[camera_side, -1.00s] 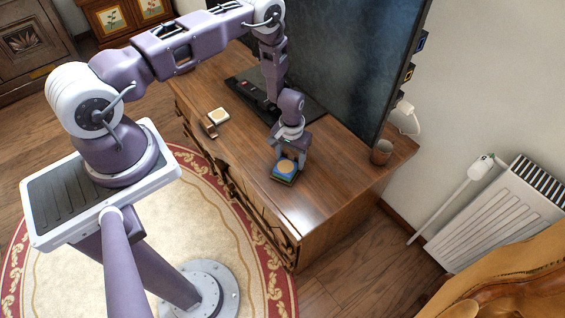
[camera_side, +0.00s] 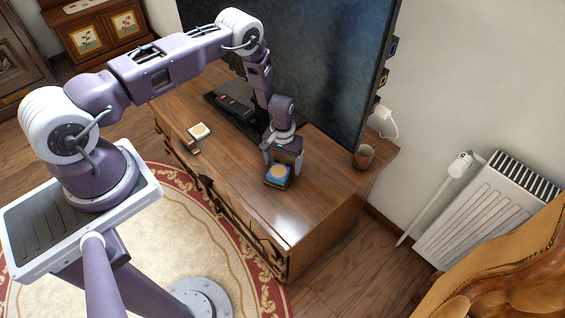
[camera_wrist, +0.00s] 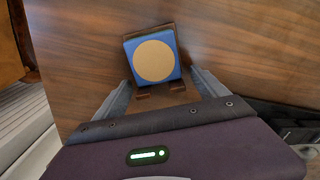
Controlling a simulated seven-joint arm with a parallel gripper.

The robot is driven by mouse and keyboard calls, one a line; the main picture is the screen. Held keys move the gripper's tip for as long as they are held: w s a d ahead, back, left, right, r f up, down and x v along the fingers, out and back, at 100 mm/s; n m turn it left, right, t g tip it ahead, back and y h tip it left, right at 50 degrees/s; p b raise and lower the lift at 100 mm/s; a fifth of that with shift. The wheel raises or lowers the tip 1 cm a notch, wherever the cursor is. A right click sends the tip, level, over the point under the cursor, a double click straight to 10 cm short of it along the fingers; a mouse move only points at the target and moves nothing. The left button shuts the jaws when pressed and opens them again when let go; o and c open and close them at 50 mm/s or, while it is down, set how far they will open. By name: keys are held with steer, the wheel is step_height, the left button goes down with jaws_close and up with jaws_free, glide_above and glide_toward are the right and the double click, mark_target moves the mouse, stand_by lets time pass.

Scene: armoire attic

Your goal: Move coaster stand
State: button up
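The coaster stand is a small dark brown holder (camera_wrist: 165,93) with a blue square coaster (camera_wrist: 152,50) bearing a tan disc. In the side view the blue coaster (camera_side: 277,175) is at the wooden cabinet top's front half, directly below my gripper (camera_side: 282,160). In the wrist view my gripper (camera_wrist: 163,85) has one grey finger on each side of the holder's lower part. The fingers are apart, with the holder between them. I cannot tell whether they press on its sides, or whether it is lifted off the wood.
A pale coaster (camera_side: 200,131) and a small brown piece (camera_side: 193,149) are on the cabinet top (camera_side: 325,185) to the left. A large television (camera_side: 310,60) stands behind my gripper, with a brown cup (camera_side: 364,157) to the right. The front right of the top is bare.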

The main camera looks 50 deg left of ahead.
step_height(320, 180, up, 7)
stand_by(0.5)
steer(key=s+d+r+m+t, duration=0.1)
steer(key=d+r, duration=0.1)
steer(key=r, duration=1.4)
steer(key=s+d+r+m+t, duration=0.1)
steer(key=s+d+r+t, duration=0.1)
steer(key=r, duration=1.4)
steer(key=s+d+r+m+t, duration=0.1)
steer(key=s+d+r, duration=0.1)
steer(key=s+r, duration=0.8)
steer(key=s+r+m+t, duration=0.1)
steer(key=s+r+m, duration=0.1)
steer(key=s, duration=1.3)
steer(key=shift+s+r+t, duration=0.2)
steer(key=shift+s+t, duration=0.05)
steer(key=shift+t, duration=0.05)
